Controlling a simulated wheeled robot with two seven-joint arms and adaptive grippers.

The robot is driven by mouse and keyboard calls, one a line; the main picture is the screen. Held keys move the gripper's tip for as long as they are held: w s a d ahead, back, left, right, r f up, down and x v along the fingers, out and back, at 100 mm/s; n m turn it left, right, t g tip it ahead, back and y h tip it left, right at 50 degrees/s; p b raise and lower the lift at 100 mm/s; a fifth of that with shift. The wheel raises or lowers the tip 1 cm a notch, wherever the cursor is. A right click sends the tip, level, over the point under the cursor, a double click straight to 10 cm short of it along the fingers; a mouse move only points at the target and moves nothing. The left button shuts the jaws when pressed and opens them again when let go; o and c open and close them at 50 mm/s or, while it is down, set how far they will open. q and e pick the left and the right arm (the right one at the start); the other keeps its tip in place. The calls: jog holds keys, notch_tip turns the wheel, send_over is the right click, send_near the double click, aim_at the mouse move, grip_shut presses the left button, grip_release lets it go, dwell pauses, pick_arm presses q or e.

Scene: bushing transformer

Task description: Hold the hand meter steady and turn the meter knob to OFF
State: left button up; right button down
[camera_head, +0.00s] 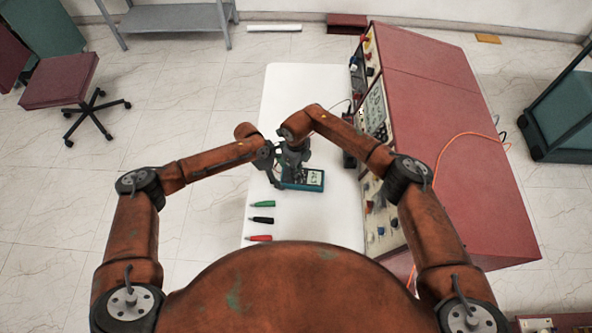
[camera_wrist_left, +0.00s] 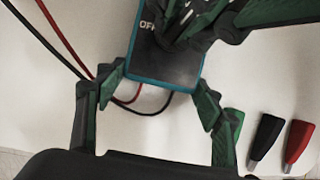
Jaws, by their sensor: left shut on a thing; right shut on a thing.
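The hand meter (camera_head: 312,180), a dark box with a teal edge and a light display, lies on the white table (camera_head: 318,222). In the left wrist view the meter (camera_wrist_left: 160,70) shows its lower end and part of the word OFF. My left gripper (camera_wrist_left: 160,79) is shut on it, one finger on each side. My right gripper (camera_head: 294,168) comes down over the meter's face. It also shows in the left wrist view (camera_wrist_left: 190,35), shut at the knob's place. The knob is hidden under its fingers, so its pointer cannot be read.
Green (camera_head: 262,203), black (camera_head: 262,219) and red (camera_head: 259,238) plugs lie on the table at the near left. Red and black leads (camera_wrist_left: 62,42) run beside the meter. A large red console (camera_head: 435,120) borders the table's right side.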

jog(key=shift+n, duration=1.1)
jog(key=c, duration=2)
grip_release()
jog(key=shift+r, duration=0.1)
notch_tip(320, 180, up, 12)
jog(key=shift+f, duration=0.1)
